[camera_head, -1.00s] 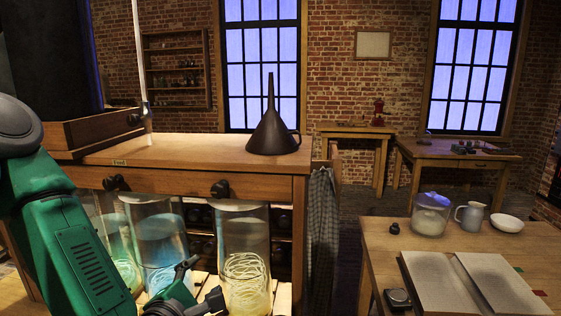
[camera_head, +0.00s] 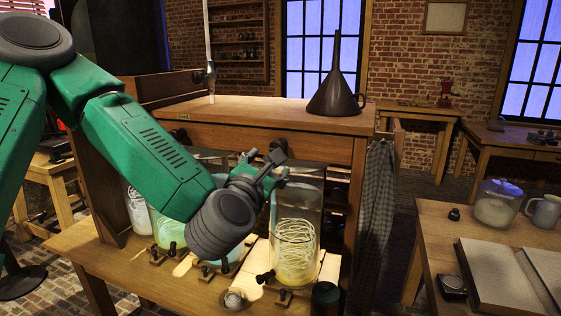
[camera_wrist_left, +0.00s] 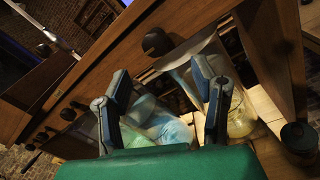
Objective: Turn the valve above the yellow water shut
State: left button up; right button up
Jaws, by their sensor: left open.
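The jar with yellow water (camera_head: 296,240) stands at the right of the row, with pale coils inside; it also shows in the left wrist view (camera_wrist_left: 241,122). Above it, a dark round valve knob (camera_head: 279,145) sits on the wooden front, partly behind my gripper. In the left wrist view the knob (camera_wrist_left: 156,42) lies beyond the fingertips, apart from them. My left gripper (camera_head: 265,167) is open and empty, near the top of the yellow jar and just below the knob. Its two fingers show spread in the left wrist view (camera_wrist_left: 160,82). My right gripper is not in view.
Jars with blue and green water (camera_head: 168,232) stand left of the yellow one, partly behind my arm. Small dark taps (camera_head: 267,277) line the lower bench (camera_head: 120,262). A dark funnel (camera_head: 336,92) stands on the upper shelf. A checked cloth (camera_head: 374,215) hangs at right.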

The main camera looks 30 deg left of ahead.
pick_arm(q)
jog(key=p+x, duration=0.1)
jog(key=x, duration=0.3)
jog(key=a+p+x, duration=0.1)
jog(key=x, duration=0.3)
jog(key=shift+w+a, duration=0.15)
jog(key=shift+w, duration=0.05)
jog(key=shift+w+a, duration=0.1)
jog(key=shift+w, duration=0.45)
jog(key=shift+w+d, duration=0.15)
jog(key=shift+d, duration=0.1)
jog(key=shift+r, duration=0.1)
jog(key=shift+c, duration=0.8)
jog(key=c, duration=0.7)
grip_shut()
jog(key=shift+a, duration=0.2)
